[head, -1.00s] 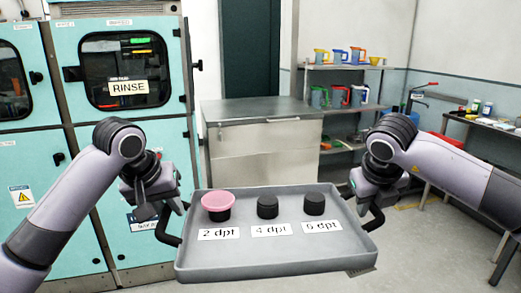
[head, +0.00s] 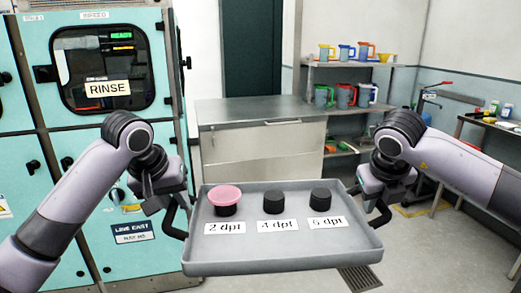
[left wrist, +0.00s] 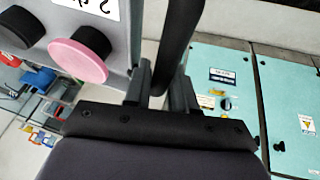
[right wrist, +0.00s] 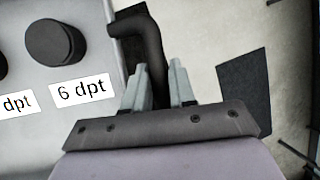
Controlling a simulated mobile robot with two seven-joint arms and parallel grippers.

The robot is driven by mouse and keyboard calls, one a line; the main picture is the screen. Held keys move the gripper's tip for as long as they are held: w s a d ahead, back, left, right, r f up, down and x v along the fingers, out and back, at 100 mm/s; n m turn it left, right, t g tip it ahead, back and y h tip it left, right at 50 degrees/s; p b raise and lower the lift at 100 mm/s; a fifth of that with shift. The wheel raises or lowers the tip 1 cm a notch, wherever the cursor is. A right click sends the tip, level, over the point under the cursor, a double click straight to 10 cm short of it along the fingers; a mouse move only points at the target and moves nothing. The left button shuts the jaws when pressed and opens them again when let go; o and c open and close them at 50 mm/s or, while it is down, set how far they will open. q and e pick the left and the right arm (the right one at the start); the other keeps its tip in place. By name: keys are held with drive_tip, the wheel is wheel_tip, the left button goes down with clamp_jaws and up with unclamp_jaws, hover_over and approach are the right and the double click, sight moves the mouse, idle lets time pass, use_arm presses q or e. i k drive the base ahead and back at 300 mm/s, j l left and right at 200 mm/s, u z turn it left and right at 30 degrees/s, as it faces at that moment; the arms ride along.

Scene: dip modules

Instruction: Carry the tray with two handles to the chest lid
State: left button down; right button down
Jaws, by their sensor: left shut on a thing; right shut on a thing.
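The grey tray (head: 285,256) is held level in front of me by its two dark handles. It carries three black round pieces above labels "2 dpt", "4 dpt" and "6 dpt". A pink dish (head: 226,195) sits on the left piece. My left gripper (head: 172,208) is shut on the left handle, which also shows in the left wrist view (left wrist: 172,45). My right gripper (head: 372,203) is shut on the right handle, which also shows in the right wrist view (right wrist: 150,45). The chest lid (head: 262,110) is a grey metal top beyond the tray, bare where visible.
Teal machines (head: 110,75), one signed "RINSE", stand at the left. A shelf (head: 345,108) with coloured jugs stands right of the chest. A side table (head: 490,122) with bottles is at the far right. Open floor shows right of the tray, with a drain grate (head: 360,279).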

sight(264, 110)
drive_tip(key=i+l+u, duration=0.1)
drive_tip(key=i, duration=0.5)
drive_tip(key=i+j+z, duration=0.1)
drive_tip(key=i+z, duration=0.3)
drive_tip(key=i, duration=1.55)
drive_tip(key=i+u, duration=0.35)
drive_tip(key=i, duration=0.3)
drive_tip(key=i+l+u, duration=0.3)
drive_tip(key=i, duration=0.35)
drive_tip(key=j, duration=0.1)
